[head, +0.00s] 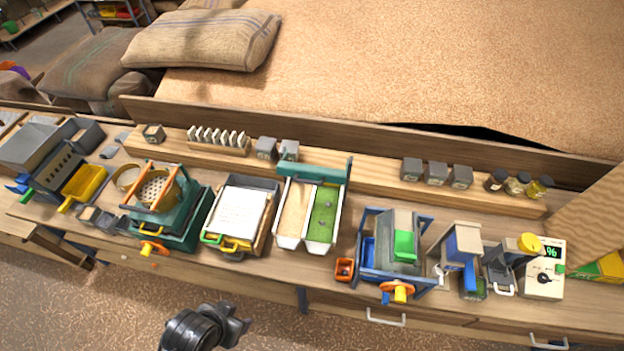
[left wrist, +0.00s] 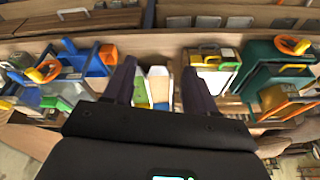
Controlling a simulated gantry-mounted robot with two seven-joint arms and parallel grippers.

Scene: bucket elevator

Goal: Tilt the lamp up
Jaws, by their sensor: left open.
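I cannot surely tell which part is the lamp. A teal bar (head: 318,166) stands across the back of a two-lane tray unit (head: 278,239), with one tan lane and one green lane. It may be the lamp, but its lit side does not show. My left gripper (head: 241,325) is dark and hangs in front of the bench, low and left of the tray unit, touching nothing that I can see. In the left wrist view its two fingers (left wrist: 157,88) are apart and empty, with the tray unit's lanes (left wrist: 159,84) beyond the gap. My right gripper is not in view.
A white-sheeted tray (head: 239,213) and a teal sieve machine (head: 185,222) stand left of the tray unit. A blue-framed machine (head: 392,247) with an orange knob and a small orange bin (head: 344,270) stand right. A shelf with small jars runs behind. Floor in front is clear.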

